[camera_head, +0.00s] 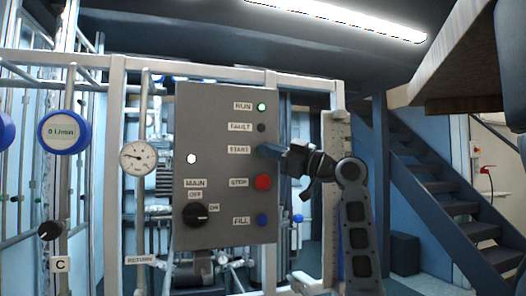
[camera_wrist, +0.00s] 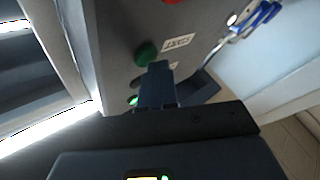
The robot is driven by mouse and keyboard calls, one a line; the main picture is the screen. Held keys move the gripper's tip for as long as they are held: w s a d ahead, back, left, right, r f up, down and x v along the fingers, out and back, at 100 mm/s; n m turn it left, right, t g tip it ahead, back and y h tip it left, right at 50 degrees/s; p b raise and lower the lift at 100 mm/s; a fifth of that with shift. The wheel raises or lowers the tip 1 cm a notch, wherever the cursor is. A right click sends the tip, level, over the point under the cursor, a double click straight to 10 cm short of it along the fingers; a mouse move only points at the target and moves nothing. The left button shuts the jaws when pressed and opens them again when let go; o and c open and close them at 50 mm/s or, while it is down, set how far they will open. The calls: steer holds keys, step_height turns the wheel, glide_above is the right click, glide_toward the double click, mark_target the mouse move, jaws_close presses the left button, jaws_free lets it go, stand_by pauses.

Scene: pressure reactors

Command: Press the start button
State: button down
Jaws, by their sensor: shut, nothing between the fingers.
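The grey control panel (camera_head: 225,125) faces me in the head view. The wrist view shows the green start button (camera_wrist: 146,53) next to the START label (camera_wrist: 178,42). My gripper (camera_wrist: 157,68) is shut and empty. Its fingertips overlap the edge of the green button in the wrist view; I cannot tell whether they touch it. The RUN lamp (camera_head: 261,107) glows green above.
The red STOP button (camera_head: 263,182) and blue FILL button (camera_head: 262,220) lie below on the panel. The black MAIN knob (camera_head: 196,214) is at lower left. The dark FAULT lamp (camera_head: 261,128) is just above my gripper. Metal frame posts surround the panel.

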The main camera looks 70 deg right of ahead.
steer(key=shift+a, duration=0.1)
steer(key=shift+s+a, duration=0.55)
steer(key=shift+a, duration=0.05)
steer(key=s+a, duration=0.3)
steer(key=shift+s+a+b, duration=0.15)
steer(key=shift+a+b, duration=0.25)
stand_by(1.0)
